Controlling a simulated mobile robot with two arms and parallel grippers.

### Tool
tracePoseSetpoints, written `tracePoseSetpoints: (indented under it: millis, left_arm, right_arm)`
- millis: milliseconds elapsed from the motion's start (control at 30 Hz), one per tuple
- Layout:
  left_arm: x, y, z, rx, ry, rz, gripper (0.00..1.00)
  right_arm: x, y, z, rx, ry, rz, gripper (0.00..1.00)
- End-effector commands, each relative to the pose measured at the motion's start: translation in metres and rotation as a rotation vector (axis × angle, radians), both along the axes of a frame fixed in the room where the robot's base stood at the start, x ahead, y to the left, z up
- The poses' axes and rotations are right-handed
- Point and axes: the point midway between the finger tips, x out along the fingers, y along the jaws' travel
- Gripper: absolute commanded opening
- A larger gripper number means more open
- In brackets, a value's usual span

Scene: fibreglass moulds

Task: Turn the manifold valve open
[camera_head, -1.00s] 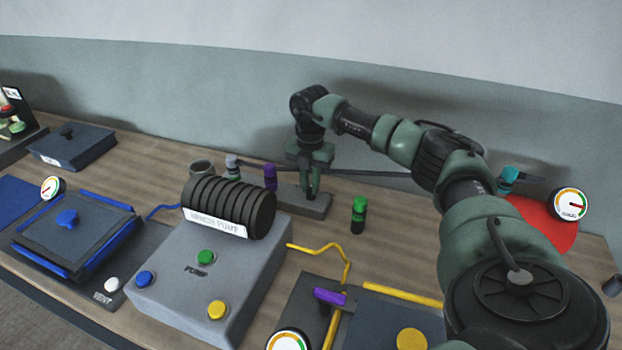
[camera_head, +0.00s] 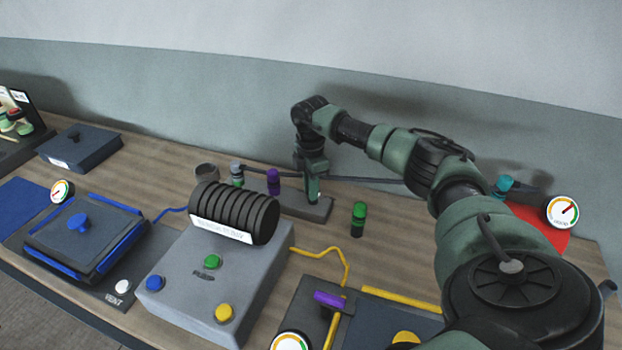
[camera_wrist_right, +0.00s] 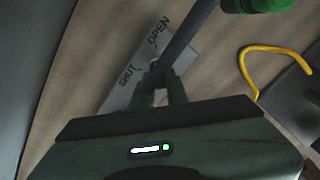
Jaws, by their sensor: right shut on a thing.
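The manifold valve stands at the back of the bench; its grey base plate (camera_head: 322,210) shows around my right gripper (camera_head: 313,199). That gripper points straight down over the plate. In the right wrist view its fingers (camera_wrist_right: 157,88) are shut on a dark bar, the valve handle (camera_wrist_right: 188,38), which slants up and right beside the word OPEN. The plate (camera_wrist_right: 120,95) there also reads SHUT, left of the fingers. The gripped part is mostly hidden by the fingers. My left gripper is not in view.
A green-capped bottle (camera_head: 358,219) stands close right of the plate, and a purple one (camera_head: 273,181) to its left. The pump box (camera_head: 205,280) with black ribbed cylinder (camera_head: 235,208) is in front. A gauge (camera_head: 563,212) stands at right, a blue-edged mould (camera_head: 80,245) at left.

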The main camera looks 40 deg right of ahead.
Motion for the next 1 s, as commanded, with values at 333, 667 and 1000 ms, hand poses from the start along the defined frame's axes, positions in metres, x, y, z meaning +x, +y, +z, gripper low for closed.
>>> tracePoseSetpoints:
  millis: [333, 667, 1000]
  left_arm:
    - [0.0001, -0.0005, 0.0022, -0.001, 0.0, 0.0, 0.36]
    - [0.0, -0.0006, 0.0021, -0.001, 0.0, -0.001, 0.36]
    - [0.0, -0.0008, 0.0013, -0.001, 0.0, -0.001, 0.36]
  right_arm:
    - [0.0013, -0.0024, 0.002, -0.004, -0.005, -0.037, 0.0]
    - [0.0012, -0.0024, 0.002, -0.004, -0.005, -0.037, 0.36]
    - [0.0008, -0.001, 0.0022, -0.001, -0.003, -0.034, 0.36]
